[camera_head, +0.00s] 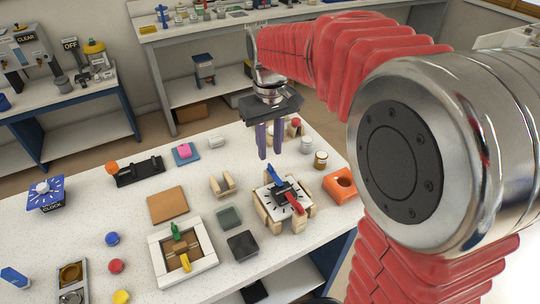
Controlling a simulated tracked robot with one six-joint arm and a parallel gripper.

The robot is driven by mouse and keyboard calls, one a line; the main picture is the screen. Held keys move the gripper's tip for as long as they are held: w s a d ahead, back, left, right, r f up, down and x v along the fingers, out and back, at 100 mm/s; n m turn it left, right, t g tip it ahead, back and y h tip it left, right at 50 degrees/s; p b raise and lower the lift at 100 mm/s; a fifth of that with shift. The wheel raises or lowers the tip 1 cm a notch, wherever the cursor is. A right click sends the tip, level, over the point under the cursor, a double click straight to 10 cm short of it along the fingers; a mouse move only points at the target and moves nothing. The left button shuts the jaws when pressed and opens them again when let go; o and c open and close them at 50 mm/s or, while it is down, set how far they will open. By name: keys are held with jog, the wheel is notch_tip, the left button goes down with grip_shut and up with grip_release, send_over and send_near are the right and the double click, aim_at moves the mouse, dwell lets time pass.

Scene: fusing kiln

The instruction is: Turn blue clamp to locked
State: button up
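A white dial plate (268,205) with dark tick marks sits on wooden blocks at the right of the near table. On it is a dark hub with a blue piece (279,185), which looks like the blue clamp, and a red lever (295,203) pointing to the lower right. The lock marking is too small to read. My gripper (269,147) hangs pointing down above the table, apart from the dial and above it in the picture. Its two purple fingers show a gap with nothing between them.
An orange block (340,184) stands right of the dial, with a wooden cradle (223,185) to its left. A dark pad (242,246) and a white frame with green and yellow levers (205,260) lie nearer. Small jars (320,160) stand behind. My red arm covers the right side.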

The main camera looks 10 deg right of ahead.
notch_tip(320, 180, up, 9)
dwell(0.4)
jog(key=shift+r, duration=0.1)
jog(key=m+t, duration=0.1)
send_near(270, 164)
jog(key=r, duration=0.1)
jog(key=s+d+f+m+t, duration=0.1)
jog(key=s+t, duration=0.1)
jog(key=s, duration=0.7)
jog(key=s+d+f+t, duration=0.1)
jog(key=s+t, duration=0.1)
jog(key=s, duration=0.7)
jog(key=shift+s+d+f+m+t, duration=0.25)
jog(key=shift+s+d+m+t, duration=0.05)
jog(key=shift+s+d+m, duration=0.1)
dwell(0.5)
